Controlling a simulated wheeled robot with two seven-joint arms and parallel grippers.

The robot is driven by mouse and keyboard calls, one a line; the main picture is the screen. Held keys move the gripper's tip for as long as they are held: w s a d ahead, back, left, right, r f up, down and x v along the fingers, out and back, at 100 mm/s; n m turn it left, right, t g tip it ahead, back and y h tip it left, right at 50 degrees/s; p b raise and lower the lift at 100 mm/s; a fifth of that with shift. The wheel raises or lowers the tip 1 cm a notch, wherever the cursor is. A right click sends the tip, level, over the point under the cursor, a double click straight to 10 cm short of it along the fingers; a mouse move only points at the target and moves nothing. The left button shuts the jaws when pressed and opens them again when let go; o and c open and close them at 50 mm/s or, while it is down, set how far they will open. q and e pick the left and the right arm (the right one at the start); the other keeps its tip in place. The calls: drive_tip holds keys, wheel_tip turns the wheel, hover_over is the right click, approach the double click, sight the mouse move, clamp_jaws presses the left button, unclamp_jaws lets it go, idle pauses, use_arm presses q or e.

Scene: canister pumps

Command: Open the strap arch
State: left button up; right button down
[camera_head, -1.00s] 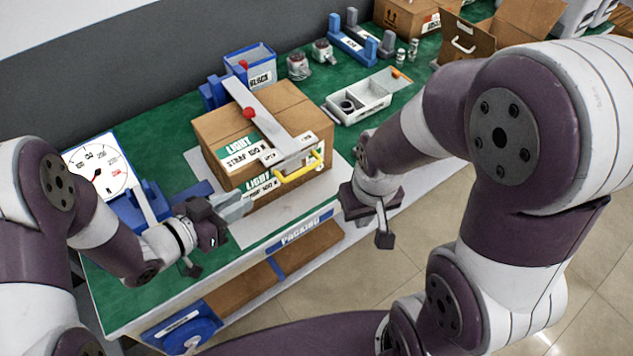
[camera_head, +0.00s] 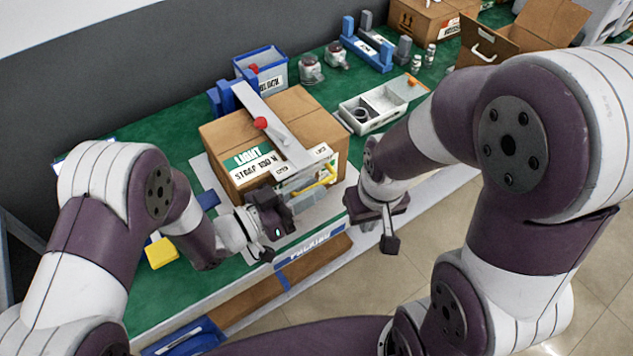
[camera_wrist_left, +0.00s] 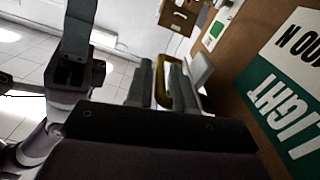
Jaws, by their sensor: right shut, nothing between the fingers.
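The strap arch (camera_head: 270,128) is a grey bar with a red knob (camera_head: 261,123), lying over the top of a brown cardboard box (camera_head: 308,112). A yellow handle (camera_head: 327,175) is at its front end, by the box's front top edge. My left gripper (camera_head: 303,187) is at the front of the box, at the handle. In the left wrist view its two fingers stand apart, with the yellow handle (camera_wrist_left: 161,82) showing between them; contact cannot be told. My right gripper (camera_head: 390,243) is shut and empty, right of the box and in front of the table edge.
A white divided tray (camera_head: 372,112) is right of the box on the green table. A blue bin (camera_head: 260,68), canisters (camera_head: 311,70) and blue stands (camera_head: 371,48) are behind. A yellow block (camera_head: 160,252) lies beside my left arm. Open cartons stand at the far right.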

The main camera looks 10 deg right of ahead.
use_arm(q)
drive_tip(key=shift+x, duration=1.1)
drive_tip(key=shift+a, duration=0.1)
clamp_jaws()
idle(0.6)
